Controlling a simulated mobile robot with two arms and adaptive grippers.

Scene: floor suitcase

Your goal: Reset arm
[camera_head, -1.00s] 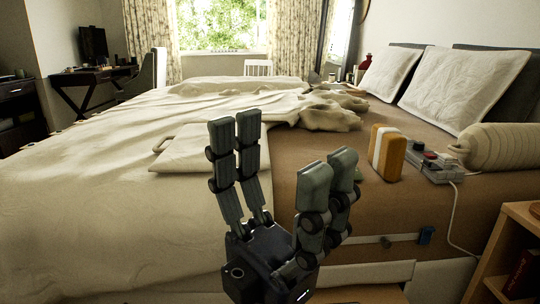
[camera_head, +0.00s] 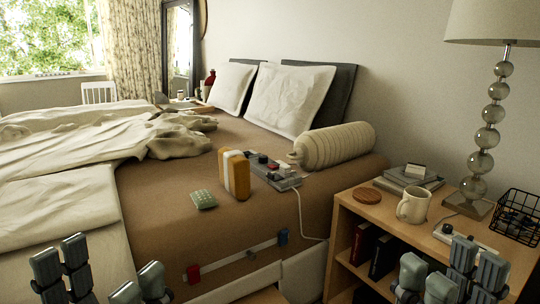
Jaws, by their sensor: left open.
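My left gripper (camera_head: 103,280) is at the bottom left, in front of the bed. Its dark grey fingers are spread apart with nothing between them. My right gripper (camera_head: 448,280) is at the bottom right, in front of the wooden nightstand (camera_head: 345,245). Its finger groups overlap in this view, so its opening is unclear. I see no object in it. The lower parts of both grippers are cut off by the frame's bottom edge.
On the bed (camera_head: 150,215) are an orange block with a white band (camera_head: 235,175), a small green patterned item (camera_head: 203,200), a grey device (camera_head: 275,172) and a bolster (camera_head: 335,146). The nightstand holds a mug (camera_head: 413,206), books (camera_head: 408,181), a lamp (camera_head: 487,138) and a wire basket (camera_head: 517,216).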

